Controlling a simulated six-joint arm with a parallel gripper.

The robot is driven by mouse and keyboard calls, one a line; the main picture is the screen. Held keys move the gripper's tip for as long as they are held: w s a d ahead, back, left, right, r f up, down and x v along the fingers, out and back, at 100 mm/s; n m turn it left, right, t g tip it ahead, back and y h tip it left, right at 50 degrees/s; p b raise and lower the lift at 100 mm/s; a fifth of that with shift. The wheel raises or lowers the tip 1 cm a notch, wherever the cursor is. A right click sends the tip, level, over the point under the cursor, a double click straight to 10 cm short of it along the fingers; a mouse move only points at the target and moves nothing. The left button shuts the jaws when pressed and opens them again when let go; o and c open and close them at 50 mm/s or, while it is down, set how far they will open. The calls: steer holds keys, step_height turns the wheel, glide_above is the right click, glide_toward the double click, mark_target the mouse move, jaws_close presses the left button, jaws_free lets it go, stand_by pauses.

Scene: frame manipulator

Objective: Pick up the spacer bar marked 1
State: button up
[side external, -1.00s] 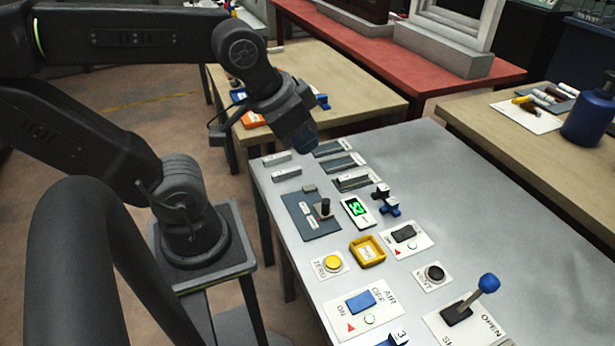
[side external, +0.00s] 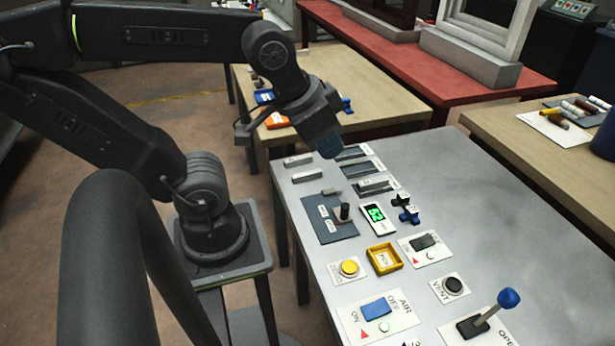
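Two light grey bars lie at the far left corner of the grey table: a rear bar (side external: 298,161) and a front bar (side external: 307,176). Each has a small white label, too small to read, so I cannot tell which is marked 1. A shorter grey block (side external: 332,191) lies in front of them. To their right are several dark slots with labels (side external: 362,167); the nearest slot appears to hold a light bar (side external: 374,185). My gripper (side external: 329,148) hangs above the table, between the bars and the slots, pointing down. Its fingers are dark and blurred together; nothing clearly shows between them.
In front are a dark plate with a black knob (side external: 344,212), a green display (side external: 374,217), blue and black clips (side external: 406,208), a yellow tray (side external: 384,259), a yellow button (side external: 349,268) and a blue-knobbed lever (side external: 508,298).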

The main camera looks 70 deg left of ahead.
steer(key=o, duration=1.7)
steer(key=m+g+y, duration=0.5)
steer(key=m+g, duration=0.1)
steer(key=m, duration=1.1)
glide_toward(307, 173)
steer(key=f, duration=0.1)
steer(key=a+f, duration=0.1)
steer(key=f, duration=0.1)
steer(key=shift+a+f+h, duration=0.2)
steer(key=shift+f+h, duration=0.1)
steer(key=shift+f, duration=0.05)
steer(key=shift+a+x, duration=0.1)
steer(key=shift+x, duration=1.2)
steer(key=shift+a+x, duration=0.15)
steer(key=shift+x, duration=1.15)
